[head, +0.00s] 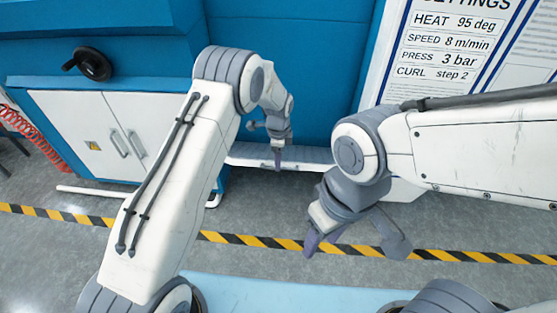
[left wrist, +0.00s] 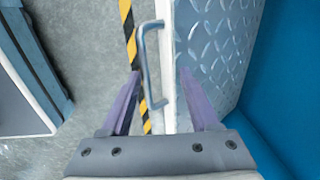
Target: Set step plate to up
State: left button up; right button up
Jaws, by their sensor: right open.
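The step plate (head: 310,154) is a grey tread panel with a white front edge, jutting out low from the blue machine and looking flat. In the left wrist view, its diamond tread (left wrist: 215,45) fills the upper right, and a grey bar handle (left wrist: 147,65) stands out from its white edge. My left gripper (head: 278,160) is over the plate's front edge in the head view. In the left wrist view, my left gripper (left wrist: 160,75) is open, with the handle between its fingers' lines; contact cannot be told. My right gripper (head: 352,247) is open and empty over the floor.
A black crank (head: 90,64) and white cabinet doors (head: 95,138) are at the left. A settings sign (head: 445,50) is at the upper right. Yellow-black tape (head: 235,239) crosses the grey floor. A light blue surface (head: 280,295) lies at the bottom.

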pick_arm(q)
jog(key=shift+w+r, duration=0.15)
jog(key=shift+w, duration=0.1)
jog(key=shift+d+r, duration=0.1)
jog(key=shift+r, duration=0.1)
notch_tip(320, 180, up, 10)
jog(key=s+p, duration=0.1)
jog(key=p, duration=0.2)
jog(key=shift+f, duration=0.1)
